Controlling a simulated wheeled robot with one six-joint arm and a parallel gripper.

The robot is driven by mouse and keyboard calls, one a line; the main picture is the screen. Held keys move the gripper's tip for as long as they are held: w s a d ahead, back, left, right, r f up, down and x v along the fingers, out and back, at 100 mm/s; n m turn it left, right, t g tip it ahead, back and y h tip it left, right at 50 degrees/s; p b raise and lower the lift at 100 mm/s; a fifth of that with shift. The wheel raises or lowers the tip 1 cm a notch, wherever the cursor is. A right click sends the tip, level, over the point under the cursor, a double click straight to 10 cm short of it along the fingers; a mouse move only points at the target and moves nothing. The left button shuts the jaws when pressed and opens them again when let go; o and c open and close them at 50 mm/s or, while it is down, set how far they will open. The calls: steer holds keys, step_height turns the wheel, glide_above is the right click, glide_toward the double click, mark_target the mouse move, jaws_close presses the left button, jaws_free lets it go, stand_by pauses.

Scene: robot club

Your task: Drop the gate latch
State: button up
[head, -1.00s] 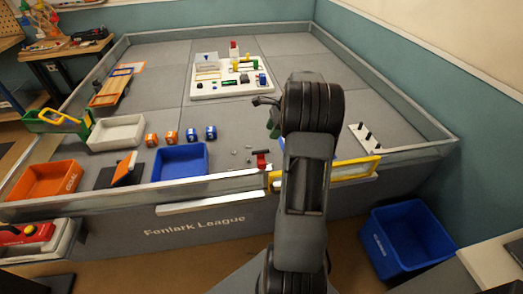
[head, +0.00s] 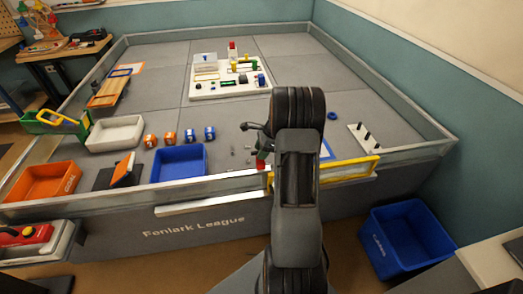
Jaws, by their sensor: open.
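The yellow-framed gate (head: 352,168) stands in the low front wall of the field, right of my arm. A small red piece (head: 261,164), which looks like the latch, sits on the front wall at the gate's left end. My arm hides part of the gate's left side. A dark part of my gripper (head: 250,127) sticks out left of my arm, above and behind the red piece. My gripper is open, and no object shows in it.
A blue bin (head: 179,163), orange and blue cubes, and small loose parts lie left of my arm inside the wall. A peg board (head: 363,135) and blue ring (head: 365,112) lie to the right. A white panel board (head: 230,80) stands behind.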

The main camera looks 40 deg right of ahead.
jaws_close()
stand_by(0.5)
